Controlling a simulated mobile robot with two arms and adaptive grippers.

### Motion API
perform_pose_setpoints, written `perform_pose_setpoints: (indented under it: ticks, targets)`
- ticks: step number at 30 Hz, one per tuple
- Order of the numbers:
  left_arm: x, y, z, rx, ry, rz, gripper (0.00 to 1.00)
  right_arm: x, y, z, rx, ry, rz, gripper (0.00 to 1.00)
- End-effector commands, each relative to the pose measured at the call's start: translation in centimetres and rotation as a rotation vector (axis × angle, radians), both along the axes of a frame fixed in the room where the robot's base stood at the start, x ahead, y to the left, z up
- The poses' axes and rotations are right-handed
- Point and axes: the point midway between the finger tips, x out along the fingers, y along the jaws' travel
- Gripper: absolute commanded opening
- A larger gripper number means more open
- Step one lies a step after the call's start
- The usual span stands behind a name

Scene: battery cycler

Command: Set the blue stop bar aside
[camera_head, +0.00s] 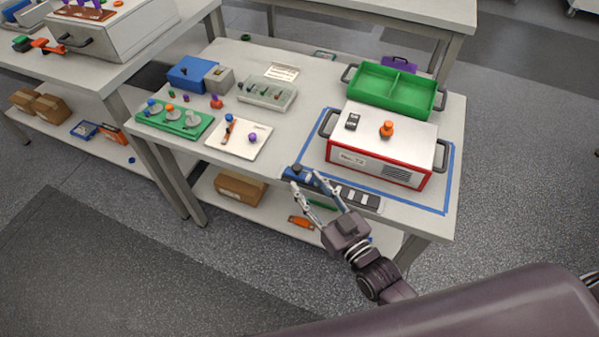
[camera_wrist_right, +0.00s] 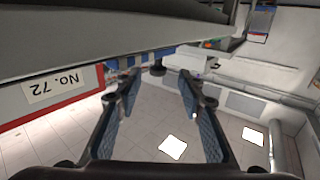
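The blue stop bar (camera_head: 289,174), a short blue piece with a dark knob on it, lies at the front edge of the table, in front of the red and white cycler box (camera_head: 382,147). My right gripper (camera_head: 304,180) is open, its two fingers pointing at the bar and partly covering it. In the right wrist view both fingers (camera_wrist_right: 158,85) are spread apart, with nothing held between them. A dark knob shows beyond the tips, with blue behind it; I cannot tell whether a finger touches the bar. My left gripper is not in view.
A dark strip with pale blocks (camera_head: 359,198) sits at the table's front edge, right of the bar. Blue tape (camera_head: 450,180) outlines the area around the box. A green tray (camera_head: 371,88) stands behind it. A white board (camera_head: 239,148) lies left; table between is clear.

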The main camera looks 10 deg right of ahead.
Motion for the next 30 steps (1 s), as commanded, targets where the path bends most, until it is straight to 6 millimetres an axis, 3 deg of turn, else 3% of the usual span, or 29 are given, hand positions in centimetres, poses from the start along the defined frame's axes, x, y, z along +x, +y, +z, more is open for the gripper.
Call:
perform_pose_setpoints:
  ticks: [3,10,30]
  targets:
    - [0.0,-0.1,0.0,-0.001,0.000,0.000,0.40,-2.2,-0.7,-0.1,-0.001,0.003,0.001,0.36]
    - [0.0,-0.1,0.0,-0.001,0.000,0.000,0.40,-4.5,-1.6,0.0,-0.001,0.001,0.001,0.36]
    - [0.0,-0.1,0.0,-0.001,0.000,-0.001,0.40,-5.0,-1.8,0.0,0.000,-0.001,0.001,0.36]
